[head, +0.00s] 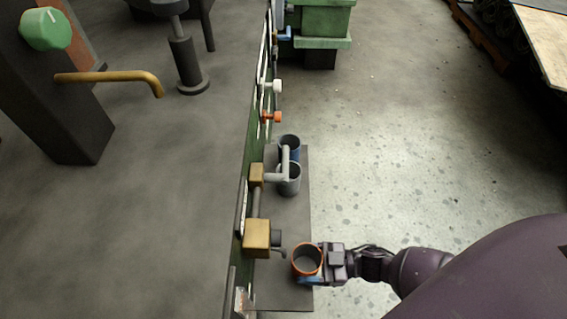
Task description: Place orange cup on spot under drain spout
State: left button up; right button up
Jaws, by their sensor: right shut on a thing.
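The orange cup (307,260) is upright at the lower middle of the head view, with a round open top and a dark inside. My right gripper (322,262) comes in from the right and is shut on the cup's right side. A drain spout (281,252) sticks out from a brass block (257,238) just left of the cup. The cup is at the right edge of the narrow grey shelf (285,290); whether it touches the shelf cannot be told. No marked spot can be made out. My left gripper is not in view.
Two grey-blue cups (289,180) stand farther back on the shelf, near a grey pipe (284,160). A green rail with orange and white knobs (272,116) runs along the shelf's left. Open concrete floor (420,130) lies to the right.

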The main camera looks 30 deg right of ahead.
jog(key=shift+x, duration=0.85)
jog(key=b+x, duration=0.1)
jog(key=x, duration=0.2)
jog(key=shift+a, duration=0.15)
jog(key=shift+a+f, duration=0.1)
jog(key=shift+f, duration=0.3)
jog(key=shift+b, duration=0.3)
jog(key=shift+w+r, duration=0.1)
jog(key=shift+w, duration=0.05)
jog(key=o, duration=1)
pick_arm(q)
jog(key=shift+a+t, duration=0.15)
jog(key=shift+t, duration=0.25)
